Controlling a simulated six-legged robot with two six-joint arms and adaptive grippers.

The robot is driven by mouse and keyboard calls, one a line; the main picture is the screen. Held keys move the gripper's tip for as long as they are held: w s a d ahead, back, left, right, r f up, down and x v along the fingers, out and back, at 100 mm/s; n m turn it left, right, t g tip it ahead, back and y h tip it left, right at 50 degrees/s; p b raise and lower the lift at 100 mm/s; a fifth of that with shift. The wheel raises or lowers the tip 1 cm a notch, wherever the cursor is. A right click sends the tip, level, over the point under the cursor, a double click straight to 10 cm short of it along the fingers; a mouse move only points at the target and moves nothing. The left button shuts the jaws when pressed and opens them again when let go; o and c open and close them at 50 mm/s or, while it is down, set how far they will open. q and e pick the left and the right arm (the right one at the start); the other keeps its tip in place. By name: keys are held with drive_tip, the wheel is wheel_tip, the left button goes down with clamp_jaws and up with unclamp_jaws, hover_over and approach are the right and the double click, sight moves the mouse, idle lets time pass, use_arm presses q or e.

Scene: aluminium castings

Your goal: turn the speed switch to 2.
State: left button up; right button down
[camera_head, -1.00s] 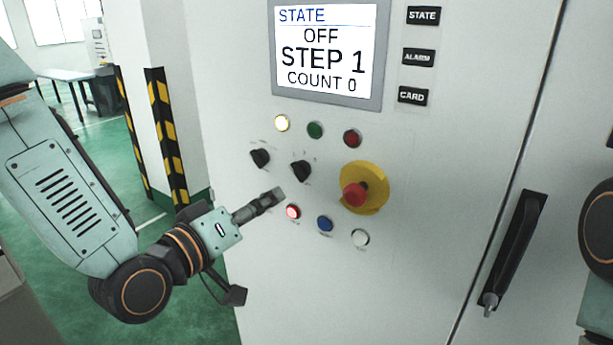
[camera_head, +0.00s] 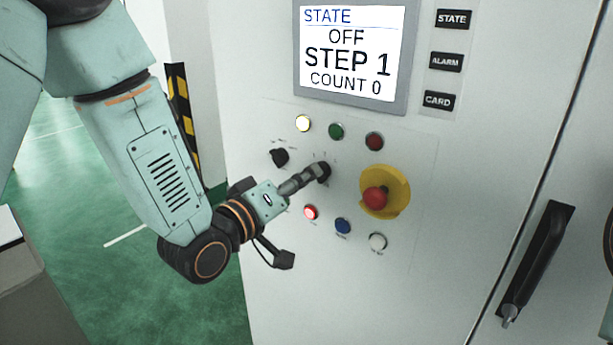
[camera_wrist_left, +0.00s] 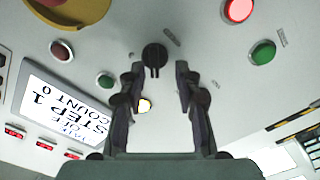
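The cabinet carries two black rotary switches, a left one (camera_head: 279,157) and a right one (camera_head: 323,171). Their labels are too small to read, so I cannot tell which is the speed switch. My left gripper (camera_head: 318,173) is at the right switch and partly covers it. In the left wrist view, a black switch (camera_wrist_left: 154,57) with an upright grip bar shows between the tips of my left gripper (camera_wrist_left: 168,68). The fingers stand apart, with a gap on each side of the switch. My right gripper is not in view.
A red emergency button (camera_head: 376,198) on a yellow disc is close on the right. A lit red button (camera_head: 311,212), a blue button (camera_head: 342,226) and a white button (camera_head: 377,242) are below. The display (camera_head: 350,55) reads OFF, STEP 1. A door handle (camera_head: 537,262) is at right.

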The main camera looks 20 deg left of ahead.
use_arm(q)
drive_tip(key=shift+w+d+r, duration=0.1)
drive_tip(key=shift+w+d, duration=0.15)
drive_tip(key=shift+d, duration=0.3)
drive_tip(key=shift+w+d+r, duration=0.1)
drive_tip(key=shift+w+d, duration=0.15)
drive_tip(key=shift+d, duration=0.25)
drive_tip(key=shift+a+f, duration=0.2)
drive_tip(key=shift+a, duration=0.6)
drive_tip(key=c, duration=0.3)
drive_tip(key=shift+c, duration=1)
drive_tip(key=shift+s+d+r, duration=0.1)
drive_tip(key=shift+d, duration=0.35)
clamp_jaws()
drive_tip(key=shift+a, duration=0.1)
